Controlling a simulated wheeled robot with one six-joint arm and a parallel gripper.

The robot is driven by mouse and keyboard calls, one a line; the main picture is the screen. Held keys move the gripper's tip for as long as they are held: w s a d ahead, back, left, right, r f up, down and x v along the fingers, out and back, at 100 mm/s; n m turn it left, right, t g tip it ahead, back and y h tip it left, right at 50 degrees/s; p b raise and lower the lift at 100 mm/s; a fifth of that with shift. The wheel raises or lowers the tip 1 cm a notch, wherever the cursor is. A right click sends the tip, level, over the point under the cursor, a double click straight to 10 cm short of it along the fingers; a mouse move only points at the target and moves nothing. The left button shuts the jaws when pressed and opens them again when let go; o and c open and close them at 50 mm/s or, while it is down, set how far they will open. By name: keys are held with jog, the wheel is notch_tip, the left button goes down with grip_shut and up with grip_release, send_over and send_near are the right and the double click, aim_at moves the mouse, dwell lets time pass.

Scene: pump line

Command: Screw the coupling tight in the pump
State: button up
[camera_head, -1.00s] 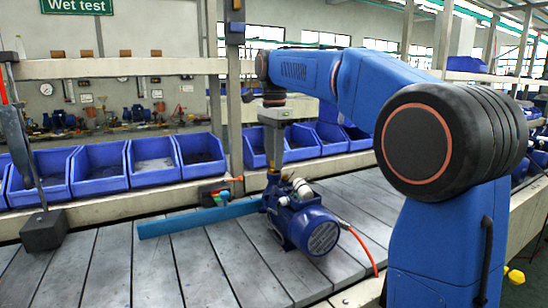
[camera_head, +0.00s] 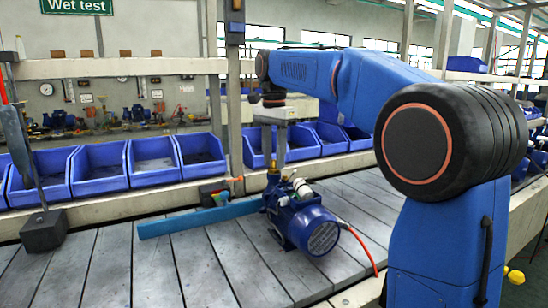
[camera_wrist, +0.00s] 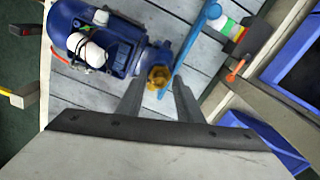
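The pump (camera_head: 302,222) is blue and lies on the slatted bench, with its round motor end toward the front right. The brass coupling (camera_head: 273,177) stands at the pump's top left end. In the wrist view the coupling (camera_wrist: 158,76) shows as a brass ring at the narrow end of the pump (camera_wrist: 95,45). My gripper (camera_head: 274,160) points down above the coupling. In the wrist view the fingers of my gripper (camera_wrist: 158,84) are apart, one on each side of the coupling's line, with a gap between them. How deep the coupling's thread sits is not visible.
A blue bar (camera_head: 200,217) lies on the bench left of the pump. A red hose (camera_head: 362,246) runs from the pump's right side. Blue bins (camera_head: 100,168) line the back. A dark block (camera_head: 44,230) stands at the left. The front left slats are clear.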

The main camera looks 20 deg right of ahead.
jog(key=shift+n, duration=1.7)
jog(key=shift+c, duration=0.2)
grip_shut()
jog(key=shift+m, duration=1)
jog(key=shift+o, duration=0.2)
grip_release()
